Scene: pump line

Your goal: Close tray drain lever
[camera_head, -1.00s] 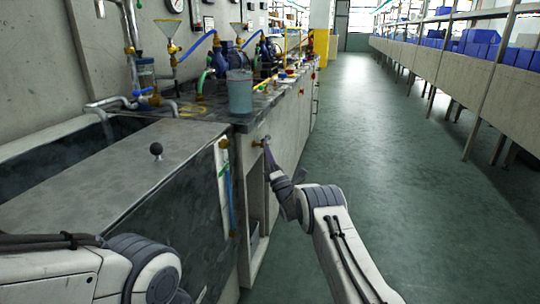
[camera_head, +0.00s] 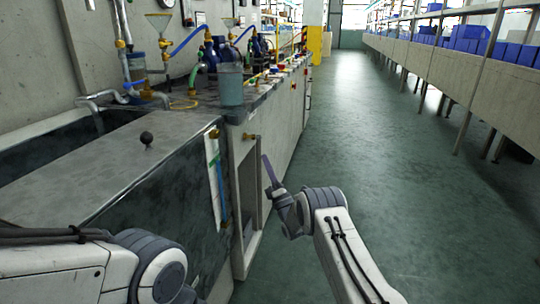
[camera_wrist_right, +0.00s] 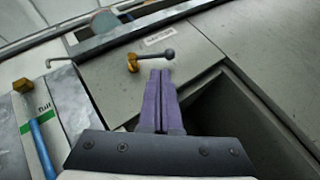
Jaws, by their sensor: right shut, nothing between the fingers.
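The small brass valve (camera_head: 248,137) sits on the grey cabinet front, below the counter edge. In the right wrist view its brass body (camera_wrist_right: 133,62) carries a short lever with a grey ball end (camera_wrist_right: 169,54), pointing right. A white label (camera_wrist_right: 158,37) is above it, too small to read. My right gripper (camera_head: 265,158) is shut and empty, just below and right of the valve. In the right wrist view its purple fingertips (camera_wrist_right: 160,72) are just below the lever, apart in the picture; the depth gap is unclear. My left gripper is out of view.
A dark cabinet opening (camera_wrist_right: 245,120) lies below the valve. A gauge strip with a blue tube (camera_head: 215,180) is left of it. The aisle floor (camera_head: 350,120) at right is clear.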

